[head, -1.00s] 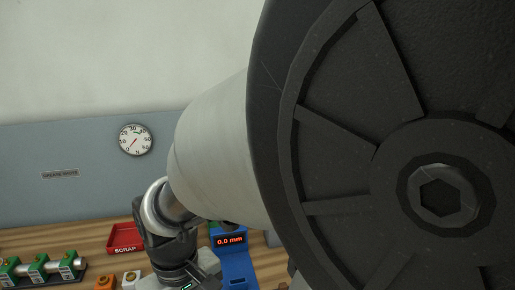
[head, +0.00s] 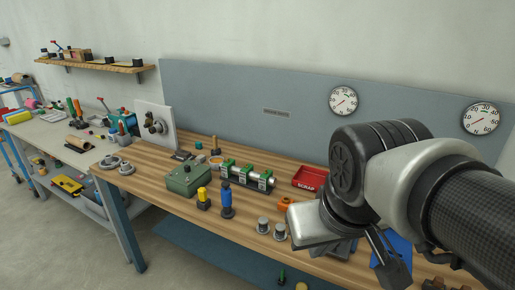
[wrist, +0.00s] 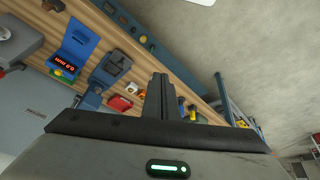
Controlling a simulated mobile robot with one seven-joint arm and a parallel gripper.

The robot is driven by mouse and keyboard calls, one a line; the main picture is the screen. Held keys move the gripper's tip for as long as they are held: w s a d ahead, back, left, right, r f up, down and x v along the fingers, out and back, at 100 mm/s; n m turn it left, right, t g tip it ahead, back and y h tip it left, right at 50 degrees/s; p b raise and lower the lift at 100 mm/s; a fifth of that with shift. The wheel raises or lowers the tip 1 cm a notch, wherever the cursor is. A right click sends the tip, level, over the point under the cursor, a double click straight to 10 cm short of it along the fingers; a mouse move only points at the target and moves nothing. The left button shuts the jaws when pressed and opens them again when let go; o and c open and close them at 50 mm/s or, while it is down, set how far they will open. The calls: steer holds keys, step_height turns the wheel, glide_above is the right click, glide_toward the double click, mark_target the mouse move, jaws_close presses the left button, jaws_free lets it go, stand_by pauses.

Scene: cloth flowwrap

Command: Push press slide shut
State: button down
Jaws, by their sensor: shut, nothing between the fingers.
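My gripper (wrist: 159,80) shows in the wrist view with its two dark fingers together and nothing between them. A blue and dark grey device (wrist: 113,67), which looks like the press, stands on the bench left of the fingers in that view. The fingers appear apart from it. I cannot make out its slide or how far it is out.
A blue display stand (wrist: 73,57) is beside the press, partly hidden in the head view (head: 400,243). A red scrap tray (head: 309,178), an orange block (head: 284,203), metal cylinders (head: 263,225), green-clamped fixtures (head: 247,177) and a green box (head: 188,180) occupy the wooden bench.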

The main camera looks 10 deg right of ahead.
steer(key=w+d+f+n+g+h+b, duration=0.1)
steer(key=d+f+n+g+h+b, duration=0.3)
steer(key=f, duration=0.4)
steer(key=d+f+n+g+h+b, duration=0.2)
steer(key=f+n+h, duration=0.3)
steer(key=f, duration=0.3)
steer(key=w+a+f+n+t+h+b, duration=0.4)
steer(key=w+a+f+n+t+h, duration=0.3)
steer(key=w+n+t, duration=0.55)
steer(key=w+d+g, duration=0.1)
steer(key=d, duration=0.3)
steer(key=w+d+f+n+g+b, duration=0.1)
steer(key=w+d, duration=0.1)
steer(key=d, duration=0.2)
steer(key=w+d+f+g+y+b, duration=0.1)
steer(key=d, duration=0.3)
steer(key=shift+w+d+n, duration=0.15)
steer(key=shift+w+n, duration=0.1)
steer(key=shift+w, duration=0.15)
